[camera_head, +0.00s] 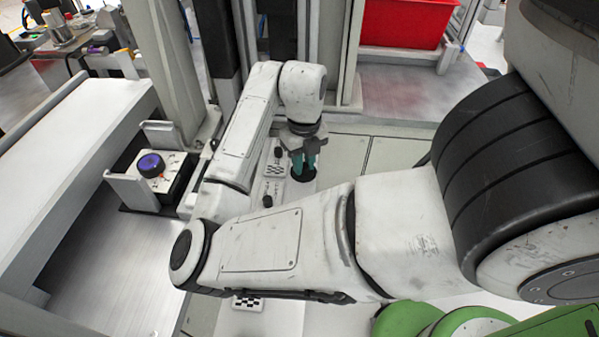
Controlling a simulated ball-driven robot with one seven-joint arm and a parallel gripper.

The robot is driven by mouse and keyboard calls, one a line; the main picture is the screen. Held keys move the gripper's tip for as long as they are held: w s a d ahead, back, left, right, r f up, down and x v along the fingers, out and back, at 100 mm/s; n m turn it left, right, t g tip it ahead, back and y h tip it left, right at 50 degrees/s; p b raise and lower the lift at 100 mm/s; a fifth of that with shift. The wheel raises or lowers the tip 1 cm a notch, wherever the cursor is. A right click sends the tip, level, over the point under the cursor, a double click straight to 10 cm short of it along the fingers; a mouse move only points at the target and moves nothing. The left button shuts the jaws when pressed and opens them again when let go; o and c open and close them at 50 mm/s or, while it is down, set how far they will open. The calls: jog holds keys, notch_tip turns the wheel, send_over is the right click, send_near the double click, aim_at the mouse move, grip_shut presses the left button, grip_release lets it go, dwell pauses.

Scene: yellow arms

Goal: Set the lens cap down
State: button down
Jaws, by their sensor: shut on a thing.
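My gripper (304,167) points down near the middle of the view, with teal fingers. It is shut on a round black disc, the lens cap (303,176), at its fingertips. The cap is over or on the pale bench surface; from this angle I cannot tell whether it touches. The fingers hide part of the cap.
A fixture with a purple-topped black knob (151,165) stands further left. A red bin (406,22) is at the back. Grey panels (345,155) right of the cap look clear.

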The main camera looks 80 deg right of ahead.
jog(key=shift+w+d+f, duration=0.2)
jog(key=shift+w+f, duration=0.05)
jog(key=shift+f, duration=0.1)
jog(key=shift+w+d+f, duration=0.1)
jog(key=shift+w+f, duration=0.05)
jog(key=shift+f, duration=0.8)
jog(key=shift+w+f, duration=0.1)
jog(key=shift+f, duration=0.8)
jog(key=shift+f, duration=0.2)
jog(key=c, duration=1)
grip_release()
jog(key=shift+r, duration=0.2)
notch_tip(320, 180, up, 12)
jog(key=shift+r+p, duration=0.1)
jog(key=shift+p, duration=0.3)
